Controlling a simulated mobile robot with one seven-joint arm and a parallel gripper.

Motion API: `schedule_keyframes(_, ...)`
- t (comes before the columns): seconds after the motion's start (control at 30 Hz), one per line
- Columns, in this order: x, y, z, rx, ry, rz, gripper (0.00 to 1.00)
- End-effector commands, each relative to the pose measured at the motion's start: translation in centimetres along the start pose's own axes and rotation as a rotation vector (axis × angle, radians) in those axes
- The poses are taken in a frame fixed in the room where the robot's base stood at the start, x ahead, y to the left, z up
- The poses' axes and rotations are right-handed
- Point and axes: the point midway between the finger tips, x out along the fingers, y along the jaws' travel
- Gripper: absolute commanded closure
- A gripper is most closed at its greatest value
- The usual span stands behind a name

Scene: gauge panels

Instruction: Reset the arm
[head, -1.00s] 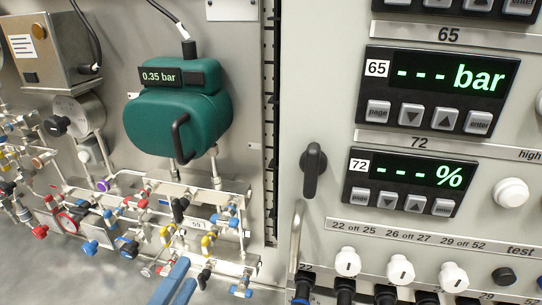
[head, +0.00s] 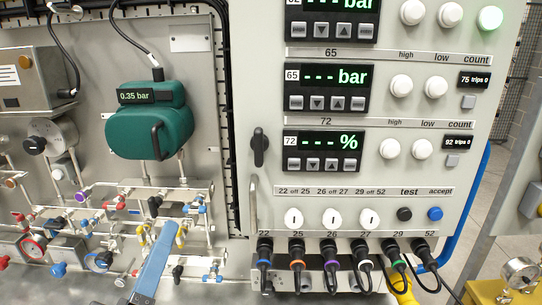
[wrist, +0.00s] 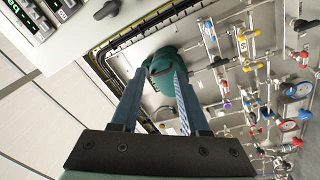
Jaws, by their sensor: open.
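My gripper (head: 170,230) reaches up from the bottom of the head view, its blue fingers in front of the valve manifold. In the wrist view my gripper (wrist: 158,72) is open, with two separate blue fingers and nothing held between them. The green transmitter housing (head: 150,132), reading 0.35 bar, is on the wall above the fingers in the head view. The housing also shows beyond and between the fingertips in the wrist view (wrist: 164,78). I cannot tell the exact distance from the fingers to the pipes.
The valve manifold (head: 134,206) has several small coloured handles sticking out. The grey gauge panel (head: 381,160) stands to the right with displays, white knobs and a black door handle (head: 259,147). Plugged cables (head: 331,254) hang below it. A yellow stand with a gauge (head: 520,270) is at lower right.

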Motion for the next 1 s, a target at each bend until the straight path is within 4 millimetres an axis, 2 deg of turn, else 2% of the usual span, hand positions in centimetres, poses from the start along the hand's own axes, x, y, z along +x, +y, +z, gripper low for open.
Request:
schedule_keyframes(0.03,1.1,2.9,-0.1,0.107,0.027,0.049,0.55)
schedule_keyframes(0.1,2.3,7.1,-0.4,0.272,0.085,0.108,0.55)
schedule_keyframes(0.17,2.8,11.3,-0.7,0.423,0.156,0.164,0.55)
schedule_keyframes(0.2,2.9,14.2,-0.9,0.518,0.211,0.2,0.55)
schedule_keyframes(0.3,2.0,20.7,-1.4,0.72,0.359,0.268,0.55)
schedule_keyframes(0.4,0.5,25.3,-1.9,0.854,0.487,0.307,0.55)
schedule_keyframes(0.43,0.1,26.3,-2.0,0.883,0.517,0.312,0.55)
schedule_keyframes(0.5,-0.7,28.1,-2.3,0.931,0.574,0.321,0.55)
schedule_keyframes(0.6,-1.4,29.3,-2.5,0.967,0.616,0.324,0.55)
schedule_keyframes(1.0,-1.4,29.4,-2.5,0.973,0.621,0.322,0.55)
